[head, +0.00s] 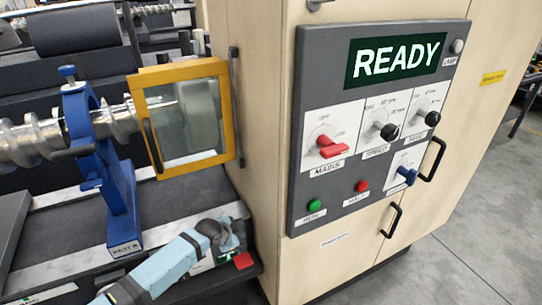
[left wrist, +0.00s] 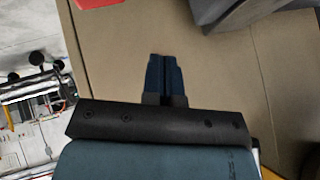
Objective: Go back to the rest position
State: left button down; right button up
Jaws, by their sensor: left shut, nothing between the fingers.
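My left arm (head: 172,264), light blue with dark joints, comes in from the bottom left in the head view, low in front of the machine bed. Its fingertips are hard to make out there. In the left wrist view my left gripper (left wrist: 165,60) shows two dark blue fingers close together, shut and empty, in front of a plain beige surface (left wrist: 120,60). The fingers hold nothing. My right gripper is in neither view.
A beige cabinet (head: 262,150) bears a grey control panel (head: 300,205) with a lit READY display (head: 397,58), a red MAINS knob (head: 331,147) and black knobs. A yellow-framed guard (head: 229,152) and blue steady rest (head: 120,190) stand left. Open floor (head: 470,240) lies right.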

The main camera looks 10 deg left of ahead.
pick_arm(q)
jog(key=n+h, duration=0.1)
jog(key=n, duration=0.1)
send_over(243, 267)
jog(key=s+d, duration=0.1)
jog(key=s, duration=0.3)
notch_tip(243, 267, down, 3)
jog(key=s+n+t+p, duration=0.2)
jog(key=s+n, duration=0.2)
jog(key=s, duration=1.1)
jog(key=s+a+r+n+t+y, duration=0.1)
jog(key=s+a+r+n, duration=0.2)
jog(key=s, duration=0.7)
jog(key=shift+a+r+t+y, duration=0.3)
jog(key=shift+a+r+t, duration=0.1)
